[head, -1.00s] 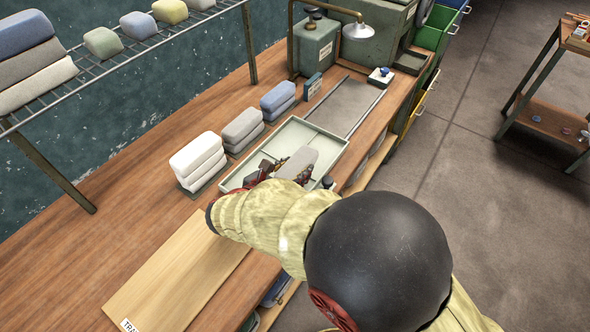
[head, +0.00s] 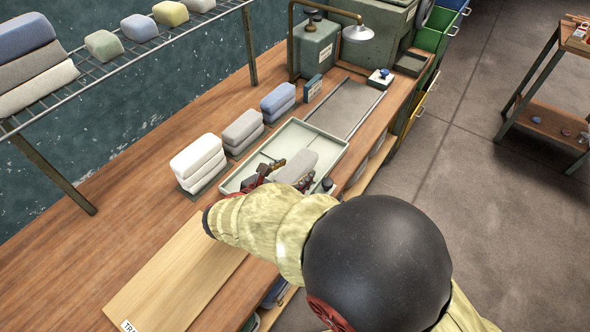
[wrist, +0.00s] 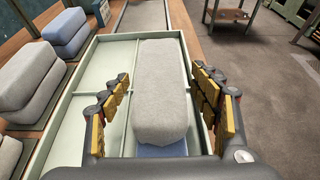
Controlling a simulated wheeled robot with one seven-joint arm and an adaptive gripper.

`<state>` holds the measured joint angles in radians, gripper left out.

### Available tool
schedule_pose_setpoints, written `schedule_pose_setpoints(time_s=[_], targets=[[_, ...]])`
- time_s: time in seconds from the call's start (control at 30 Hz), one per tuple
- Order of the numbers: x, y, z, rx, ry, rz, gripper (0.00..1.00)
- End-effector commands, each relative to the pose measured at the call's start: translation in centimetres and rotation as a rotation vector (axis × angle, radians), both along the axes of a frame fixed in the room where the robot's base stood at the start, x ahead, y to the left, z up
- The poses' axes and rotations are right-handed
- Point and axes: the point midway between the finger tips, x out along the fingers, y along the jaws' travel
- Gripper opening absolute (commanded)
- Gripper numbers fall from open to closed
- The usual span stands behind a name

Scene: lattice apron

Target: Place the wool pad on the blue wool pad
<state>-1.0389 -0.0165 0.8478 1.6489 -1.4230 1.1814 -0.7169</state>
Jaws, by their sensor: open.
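A light grey wool pad (wrist: 160,92) lies lengthwise in the pale green tray (wrist: 75,112), between my gripper's spread fingers. In the head view the pad (head: 299,165) is partly hidden by my arm. A light blue surface (wrist: 161,151) shows under the pad's near end, matching a blue wool pad; most of it is covered. The grey pad appears to rest on it. My gripper (wrist: 160,82) is open, with gaps on both sides of the pad. In the head view my gripper (head: 287,173) is over the tray, partly hidden by my sleeve.
Stacks of white (head: 198,158), grey (head: 242,128) and blue (head: 278,97) pads stand left of the tray. A wooden board (head: 175,270) lies nearer. A shelf rack (head: 150,45) with more pads is at upper left.

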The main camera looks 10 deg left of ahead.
Motion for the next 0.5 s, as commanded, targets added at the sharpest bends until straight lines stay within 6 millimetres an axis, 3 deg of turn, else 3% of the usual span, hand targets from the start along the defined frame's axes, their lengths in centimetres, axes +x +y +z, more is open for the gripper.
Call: schedule_pose_setpoints(time_s=[0.3, 0.5], targets=[[-5.5, 2.5, 2.8, 0.0, 0.0, 0.006, 0.63], [-8.2, 3.5, 3.9, 0.0, -0.001, 0.004, 0.63]])
